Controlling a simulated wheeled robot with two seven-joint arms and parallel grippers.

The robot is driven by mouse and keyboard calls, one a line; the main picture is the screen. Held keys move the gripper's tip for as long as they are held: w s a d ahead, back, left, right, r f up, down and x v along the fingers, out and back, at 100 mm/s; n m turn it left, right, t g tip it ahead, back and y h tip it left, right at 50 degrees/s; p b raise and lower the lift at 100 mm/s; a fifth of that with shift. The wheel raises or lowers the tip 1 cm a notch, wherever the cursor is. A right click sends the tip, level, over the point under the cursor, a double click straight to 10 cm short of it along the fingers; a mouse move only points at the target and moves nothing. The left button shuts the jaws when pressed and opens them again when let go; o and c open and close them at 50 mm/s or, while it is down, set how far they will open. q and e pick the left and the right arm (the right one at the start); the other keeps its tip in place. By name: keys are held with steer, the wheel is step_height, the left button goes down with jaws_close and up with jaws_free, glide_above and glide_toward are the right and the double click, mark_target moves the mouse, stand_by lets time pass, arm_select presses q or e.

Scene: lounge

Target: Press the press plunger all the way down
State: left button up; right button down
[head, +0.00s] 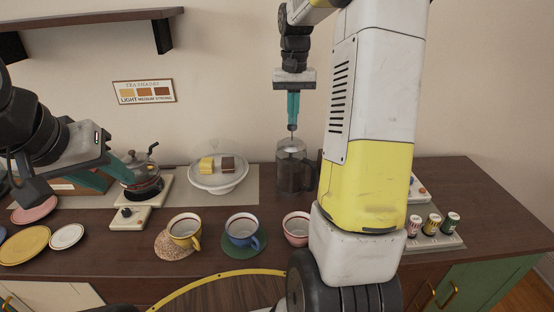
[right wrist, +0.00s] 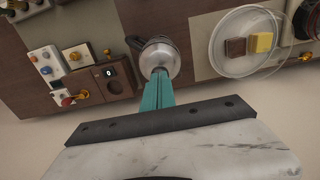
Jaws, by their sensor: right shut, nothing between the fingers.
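The glass press (head: 295,178) stands on the counter at the back, right of the cake stand, with a metal lid. Its thin plunger rod (head: 292,137) rises above the lid. My right gripper (head: 292,127) points straight down, shut and empty, with its teal fingertips right at the top of the plunger. I cannot tell whether they touch. In the right wrist view the shut fingers (right wrist: 158,78) reach over the press's round metal lid (right wrist: 160,60), hiding the knob. My left gripper (head: 118,182) is open and empty at the left, near the kettle.
A kettle (head: 138,178) sits left of a glass cake stand (head: 218,180). Yellow (head: 184,230), blue (head: 242,230) and pink (head: 296,230) cups stand in front. Plates (head: 25,245) lie at the far left. Small jars (head: 432,224) stand right of my right arm, which hides part of the counter.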

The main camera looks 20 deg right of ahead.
steer(key=shift+f, duration=1.35)
steer(key=shift+r, duration=3.05)
steer(key=shift+s+a, duration=0.1)
steer(key=s+a+n+t, duration=0.1)
steer(key=s+a+t, duration=0.1)
steer(key=s+a, duration=0.2)
steer(key=s+a+n+t+y, duration=0.1)
steer(key=s+a, duration=0.3)
steer(key=s, duration=0.7)
steer(key=s+a+r+n+t+y, duration=0.1)
steer(key=s+a+t, duration=0.2)
steer(key=s, duration=0.5)
steer(key=shift+a, duration=0.8)
